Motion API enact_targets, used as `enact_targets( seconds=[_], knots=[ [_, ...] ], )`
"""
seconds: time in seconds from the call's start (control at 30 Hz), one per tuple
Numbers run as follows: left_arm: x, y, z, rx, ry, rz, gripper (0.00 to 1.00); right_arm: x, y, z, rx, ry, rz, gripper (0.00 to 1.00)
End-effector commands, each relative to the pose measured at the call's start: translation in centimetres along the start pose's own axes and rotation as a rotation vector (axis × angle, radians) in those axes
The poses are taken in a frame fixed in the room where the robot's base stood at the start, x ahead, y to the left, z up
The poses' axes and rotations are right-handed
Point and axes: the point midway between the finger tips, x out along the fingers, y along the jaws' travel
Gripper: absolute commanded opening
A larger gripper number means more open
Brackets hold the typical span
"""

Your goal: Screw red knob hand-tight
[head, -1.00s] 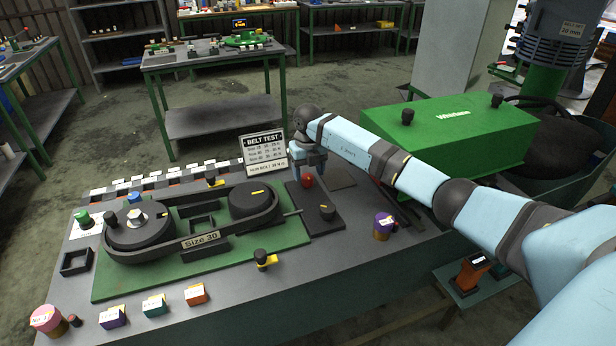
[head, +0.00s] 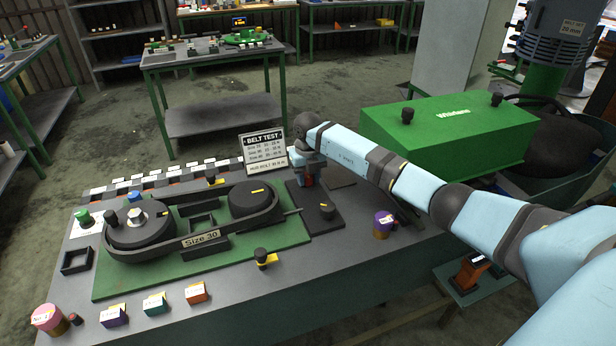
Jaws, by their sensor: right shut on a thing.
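The red knob (head: 308,181) is at the back of a dark plate on the workbench, just right of the belt assembly. Only a small part of it shows, since my right gripper (head: 307,176) is over it from above. The right gripper is shut on the red knob, with its fingers down around it. A black knob (head: 327,212) stands on the same dark plate in front of the red one. My left gripper is not in view.
The belt assembly marked Size 30 (head: 201,239) sits on a green base to the left. A belt test sign (head: 263,150) stands close behind my right gripper. A green machine cover (head: 449,130) is at the right. A purple-topped pot (head: 383,224) stands on the front right bench.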

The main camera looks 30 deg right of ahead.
Motion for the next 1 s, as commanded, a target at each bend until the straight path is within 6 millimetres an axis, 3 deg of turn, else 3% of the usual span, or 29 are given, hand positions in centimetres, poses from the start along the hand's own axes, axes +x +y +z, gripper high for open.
enact_targets(
  seconds=[0.37, 1.0],
  knots=[
    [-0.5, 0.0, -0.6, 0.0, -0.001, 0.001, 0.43, -0.2, 0.0, 0.1, 0.176, 0.0, -0.001, 0.13],
    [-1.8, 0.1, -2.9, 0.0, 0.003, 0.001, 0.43, -0.3, 0.3, 0.2, 0.775, -0.001, -0.001, 0.13]
  ],
)
